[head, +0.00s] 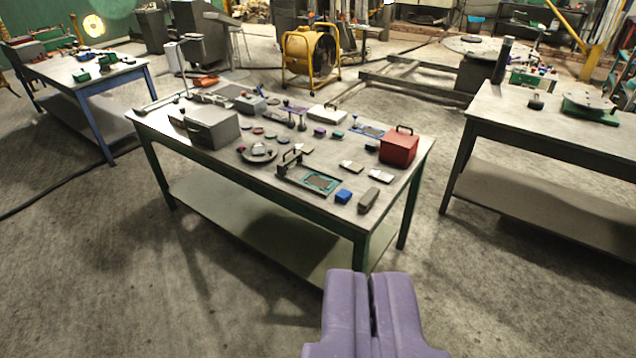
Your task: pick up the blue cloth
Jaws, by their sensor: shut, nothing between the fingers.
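My gripper (372,312) shows as two purple fingers at the bottom of the head view, shut and empty, in front of the middle table's near right corner and apart from it. A small bright blue item (343,196) lies near that table's front edge, close to the right corner. It looks like a small block or folded pad; I cannot tell whether it is the cloth. A flat blue piece (368,130) lies farther back on the same table, partly covered by small items.
The middle table (225,165) has a green frame and holds a red box (398,147), a grey box (211,127), a teal-framed tray (321,182), a dark grey block (369,200) and many small items. Other tables stand left and right. The floor in front is clear.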

